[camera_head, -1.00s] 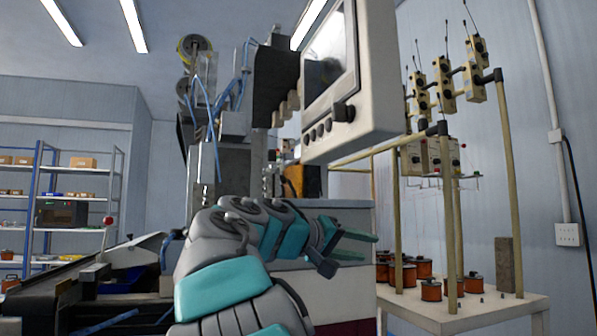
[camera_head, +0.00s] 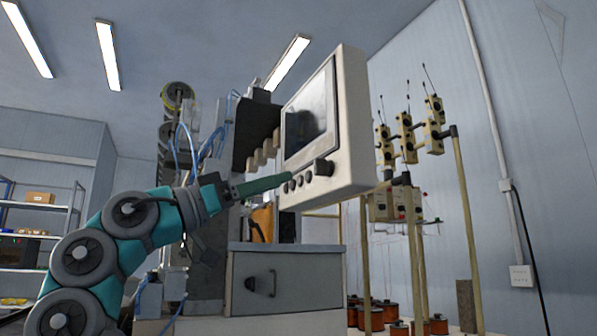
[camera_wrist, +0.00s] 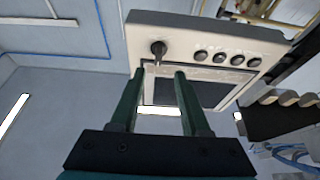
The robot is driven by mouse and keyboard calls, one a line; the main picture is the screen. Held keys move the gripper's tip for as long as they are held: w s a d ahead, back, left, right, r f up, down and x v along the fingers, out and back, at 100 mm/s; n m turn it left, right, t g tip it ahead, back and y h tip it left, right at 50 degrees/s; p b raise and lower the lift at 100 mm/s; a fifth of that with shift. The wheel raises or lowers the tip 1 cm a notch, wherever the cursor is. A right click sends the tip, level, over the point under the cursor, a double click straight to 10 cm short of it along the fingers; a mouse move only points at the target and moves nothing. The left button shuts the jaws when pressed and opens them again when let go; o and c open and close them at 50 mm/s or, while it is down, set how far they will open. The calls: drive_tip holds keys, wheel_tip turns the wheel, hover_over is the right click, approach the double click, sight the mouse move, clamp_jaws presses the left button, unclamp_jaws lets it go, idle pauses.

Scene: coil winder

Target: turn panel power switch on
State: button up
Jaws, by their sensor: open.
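The control panel (camera_head: 352,120) is a pale box with a dark screen, tilted in the head view. A black rotary switch (camera_head: 324,168) stands out near its lower right corner. In the wrist view the switch (camera_wrist: 158,49) sits at one end of the row, its lever pointing toward my gripper. My gripper (camera_wrist: 159,73) is open and empty, its two green fingers pointing at the panel. The switch lies just beyond the fingertips, roughly between them in the picture; I see no contact. In the head view my gripper (camera_head: 291,177) overlaps the panel's lower left edge.
Several dark round buttons (camera_wrist: 219,57) line the panel beside the switch. The screen (camera_wrist: 180,92) is partly behind my fingers. A grey cabinet (camera_head: 310,282) stands below the panel. A frame with wire tensioners (camera_head: 407,140) stands at the right.

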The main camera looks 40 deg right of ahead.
sight(314, 170)
drive_tip(key=p+x, duration=0.1)
drive_tip(key=x, duration=0.7)
drive_tip(key=shift+s, duration=0.1)
drive_tip(key=shift+a, duration=0.1)
drive_tip(key=shift+c, duration=0.3)
clamp_jaws()
